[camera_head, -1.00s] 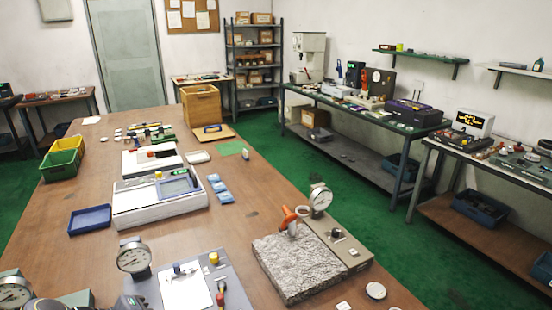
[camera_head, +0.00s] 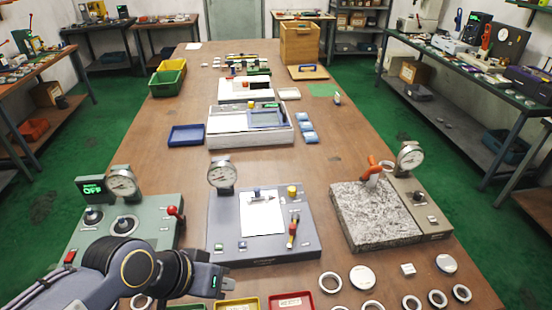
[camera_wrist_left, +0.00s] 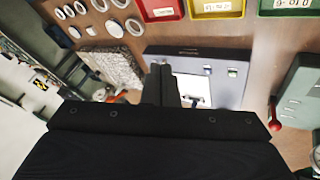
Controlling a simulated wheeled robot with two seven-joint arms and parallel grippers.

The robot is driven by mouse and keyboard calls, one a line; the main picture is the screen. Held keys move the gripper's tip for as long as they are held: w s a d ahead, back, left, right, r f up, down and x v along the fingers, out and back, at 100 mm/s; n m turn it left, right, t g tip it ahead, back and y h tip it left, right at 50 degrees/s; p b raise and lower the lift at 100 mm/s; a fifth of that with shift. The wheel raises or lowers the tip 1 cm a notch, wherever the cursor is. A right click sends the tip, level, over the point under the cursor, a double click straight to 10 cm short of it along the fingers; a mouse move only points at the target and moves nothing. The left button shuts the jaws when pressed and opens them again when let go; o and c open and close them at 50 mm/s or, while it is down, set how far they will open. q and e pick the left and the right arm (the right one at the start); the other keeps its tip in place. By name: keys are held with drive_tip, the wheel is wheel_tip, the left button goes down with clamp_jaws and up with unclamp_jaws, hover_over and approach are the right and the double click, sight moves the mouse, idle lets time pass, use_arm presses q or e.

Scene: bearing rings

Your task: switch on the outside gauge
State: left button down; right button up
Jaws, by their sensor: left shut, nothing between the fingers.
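A green-grey station (camera_head: 140,235) stands at the near left. It carries a display (camera_head: 93,189) reading OFF in green, a round dial gauge (camera_head: 122,182), two black knobs, a red-balled lever (camera_head: 173,211) and a red button (camera_head: 69,258). In the left wrist view the station (camera_wrist_left: 301,100) shows at the right edge with its red lever (camera_wrist_left: 274,116). My left gripper (camera_head: 218,282) is shut and empty, just right of this station and in front of the middle grey station (camera_head: 262,245). Its closed fingers (camera_wrist_left: 161,82) show in the left wrist view. My right gripper is out of view.
The middle station has its own dial gauge (camera_head: 222,175). A granite block (camera_head: 375,228) and a third gauge (camera_head: 410,156) stand right. Loose rings and discs (camera_head: 362,277) lie at the near right. Yellow (camera_head: 237,304) and red (camera_head: 291,302) trays lie at the front.

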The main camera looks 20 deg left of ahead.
use_arm(q)
drive_tip(key=n+g+y, duration=0.3)
drive_tip(key=n+y, duration=0.1)
drive_tip(key=y, duration=0.1)
hover_over(219, 246)
drive_tip(key=s+d, duration=0.2)
drive_tip(key=s, duration=0.1)
wheel_tip(219, 246, down, 5)
drive_tip(key=shift+s+a+f+b, duration=0.15)
drive_tip(key=shift+f+b, duration=0.05)
drive_tip(key=shift+b, duration=0.1)
drive_tip(key=x, duration=1.4)
drive_tip(key=shift+s, duration=0.35)
drive_tip(key=shift+w, duration=0.1)
